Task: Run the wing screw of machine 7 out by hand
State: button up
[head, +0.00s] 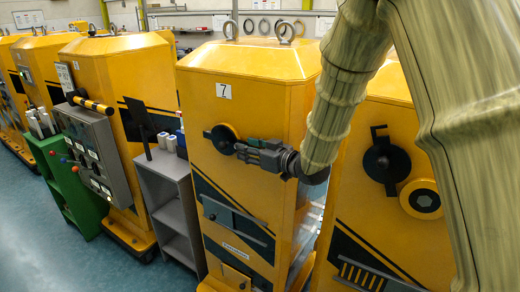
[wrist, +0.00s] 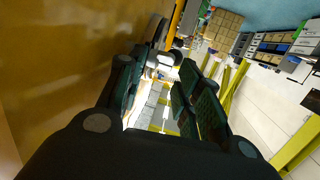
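Machine 7 (head: 245,100) is a yellow cabinet with a "7" label. On its front is a dark round part (head: 222,138) with a small tab to the left. My gripper (head: 241,149) is in front of the machine, just right of the round part, its fingers pointing left. In the wrist view my gripper's fingers (wrist: 158,85) stand apart with a gap between them. A small pale, knob-like piece (wrist: 164,58) shows beyond the gap, close to the machine's face. I cannot tell for certain that it is the wing screw; the gripper hides that spot in the head view.
A neighbouring yellow machine (head: 400,240) on the right has a dark disc (head: 386,163) with a handle. A grey shelf (head: 165,185) stands left of machine 7, with a grey control box (head: 95,150) further left. Blue floor (head: 40,235) is open at front left.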

jog(key=shift+x, duration=1.3)
jog(key=shift+p, duration=0.3)
jog(key=c, duration=0.6)
jog(key=shift+r+p, duration=0.45)
jog(key=shift+p, duration=0.75)
jog(key=g+h+p, duration=0.1)
jog(key=p, duration=0.3)
jog(key=g+h+p, duration=0.1)
jog(key=p, duration=0.3)
jog(key=g+h+p, duration=0.1)
jog(key=p, duration=0.3)
jog(key=shift+w+a+n+h, duration=0.1)
jog(key=shift+a+n+h, duration=0.2)
jog(key=shift+n+h, duration=0.1)
jog(key=shift+f+g+h, duration=0.1)
jog(key=shift+g+h, duration=0.2)
jog(key=shift+g, duration=0.1)
jog(key=shift+w+g+h+p, duration=0.1)
jog(key=shift+g+h+p, duration=0.2)
jog(key=shift+p, duration=0.05)
jog(key=shift+a+f, duration=0.15)
jog(key=shift+f, duration=0.05)
jog(key=shift+g+h, duration=0.4)
